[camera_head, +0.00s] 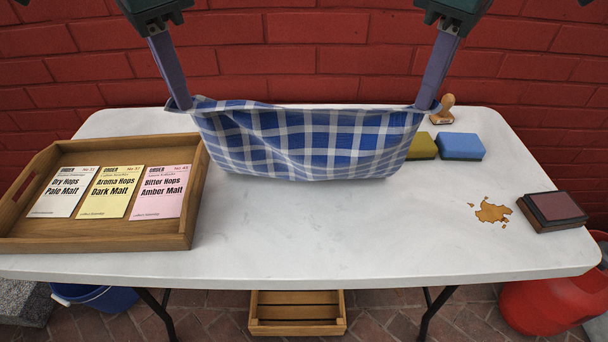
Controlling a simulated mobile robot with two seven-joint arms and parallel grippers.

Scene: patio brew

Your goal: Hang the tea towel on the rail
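The tea towel (300,142) is blue and white checked. It hangs stretched between my two grippers above the back half of the white table, its top edge sagging a little. My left gripper (184,103) is shut on the towel's upper left corner. My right gripper (427,104) is shut on its upper right corner. Whether the lower edge touches the table I cannot tell. No rail shows in this view.
A wooden tray (110,243) with three cards stands on the table (330,235) at left. Sponges (461,146), a wooden stamp (441,110), an ink pad (552,211) and a brown spill (491,211) are at right. The table's front middle is clear. A red brick wall (320,55) rises behind.

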